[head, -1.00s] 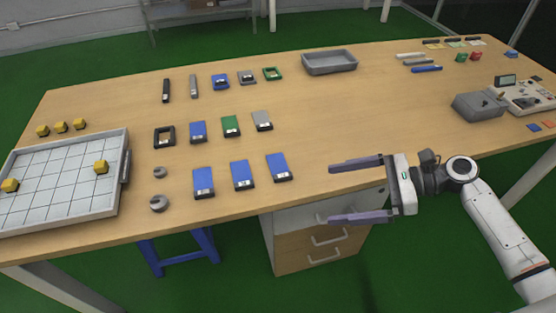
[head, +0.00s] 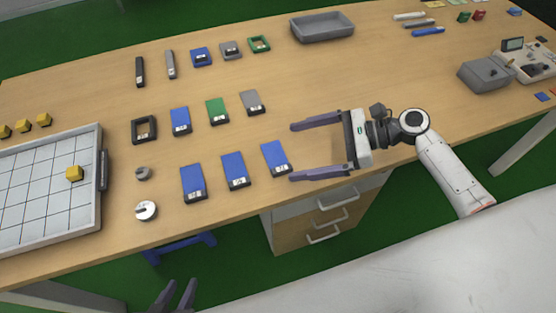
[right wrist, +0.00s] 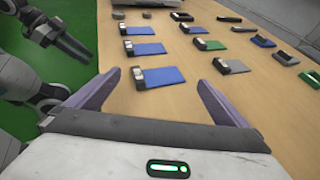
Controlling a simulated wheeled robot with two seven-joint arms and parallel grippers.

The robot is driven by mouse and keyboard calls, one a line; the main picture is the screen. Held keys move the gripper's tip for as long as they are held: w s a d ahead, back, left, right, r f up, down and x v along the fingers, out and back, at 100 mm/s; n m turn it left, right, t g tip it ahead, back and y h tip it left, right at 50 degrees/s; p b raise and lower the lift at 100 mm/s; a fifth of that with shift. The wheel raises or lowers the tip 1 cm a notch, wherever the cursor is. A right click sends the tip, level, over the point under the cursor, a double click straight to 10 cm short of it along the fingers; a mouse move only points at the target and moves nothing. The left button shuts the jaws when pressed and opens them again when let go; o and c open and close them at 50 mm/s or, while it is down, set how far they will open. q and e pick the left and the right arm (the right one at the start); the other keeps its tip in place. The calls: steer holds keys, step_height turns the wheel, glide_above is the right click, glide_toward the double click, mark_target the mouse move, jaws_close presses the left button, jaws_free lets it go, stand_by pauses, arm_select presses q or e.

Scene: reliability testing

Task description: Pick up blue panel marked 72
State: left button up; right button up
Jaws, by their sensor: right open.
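Three blue panels lie flat in the front row on the wooden table: a left one (head: 193,182), a middle one (head: 236,169) and a right one (head: 275,156). Another blue panel (head: 181,120) lies in the row behind. Their white labels are too small to read. My right gripper (head: 291,152) is open and empty, its fingers pointing left at the right panel. In the right wrist view that nearest blue panel (right wrist: 163,77) shows beyond and between the fingertips, apparently untouched. My left gripper (head: 176,287) is low before the table's front edge; its opening is unclear.
A green panel (head: 217,111), a grey panel (head: 252,102) and a black frame (head: 144,129) share the second row. A white gridded tray (head: 40,195) with a yellow cube stands left. Two round metal weights (head: 146,211) lie beside it. A grey bin (head: 322,27) is behind.

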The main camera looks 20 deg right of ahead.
mark_target(283, 159)
steer(key=x, duration=0.4)
steer(key=shift+a+f, duration=0.15)
steer(key=shift+a, duration=0.25)
steer(key=shift+s+f, duration=0.15)
jaws_close()
